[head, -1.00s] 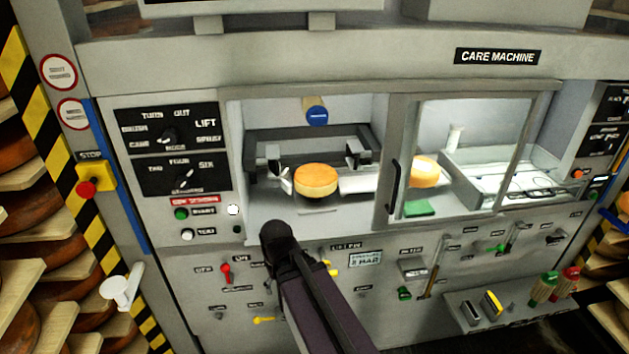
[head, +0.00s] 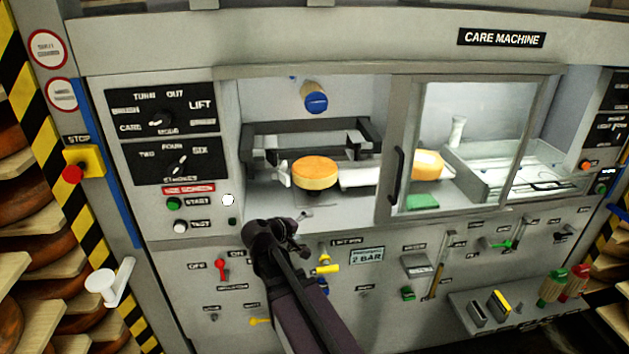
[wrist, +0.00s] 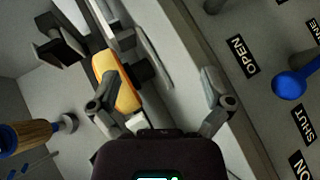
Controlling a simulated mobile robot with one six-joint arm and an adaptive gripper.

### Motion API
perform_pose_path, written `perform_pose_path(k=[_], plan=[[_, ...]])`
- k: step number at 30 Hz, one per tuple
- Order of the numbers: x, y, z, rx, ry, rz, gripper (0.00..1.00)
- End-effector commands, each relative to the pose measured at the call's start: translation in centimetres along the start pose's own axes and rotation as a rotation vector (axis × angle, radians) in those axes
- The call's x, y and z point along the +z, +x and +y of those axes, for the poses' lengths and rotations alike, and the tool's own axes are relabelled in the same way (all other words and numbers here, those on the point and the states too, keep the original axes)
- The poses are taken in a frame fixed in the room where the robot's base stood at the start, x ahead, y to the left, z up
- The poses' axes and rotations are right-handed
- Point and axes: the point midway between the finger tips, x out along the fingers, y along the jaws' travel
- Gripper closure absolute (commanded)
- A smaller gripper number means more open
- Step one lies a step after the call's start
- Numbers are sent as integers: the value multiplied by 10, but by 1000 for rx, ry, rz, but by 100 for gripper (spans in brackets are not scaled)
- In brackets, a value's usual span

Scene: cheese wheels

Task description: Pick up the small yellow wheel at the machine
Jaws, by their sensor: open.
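A small yellow-orange cheese wheel (head: 316,172) sits on a dark support in the open left bay of the care machine (head: 160,70). A second yellow wheel (head: 428,164) shows behind the sliding glass door. My gripper (head: 290,232) is in front of the bay's lower edge, below and short of the first wheel, not touching it. In the wrist view my gripper (wrist: 160,104) is open with its fingers wide apart and nothing between them. The wheel (wrist: 118,80) shows there beyond the left finger, which hides part of it.
A blue-ended cylinder (head: 316,102) hangs above the wheel. Dark clamp parts (head: 310,137) stand behind it. The door frame and its handle (head: 397,175) bound the bay on the right. Knobs and levers, including a yellow one (head: 325,267), stick out of the panel below.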

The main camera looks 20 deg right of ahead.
Motion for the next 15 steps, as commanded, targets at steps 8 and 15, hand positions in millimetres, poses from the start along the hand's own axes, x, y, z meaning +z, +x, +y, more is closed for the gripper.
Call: perform_pose_path(k=[8,15], plan=[[-45,2,25,311,-137,125,0],[-64,-6,37,440,-204,175,0]])
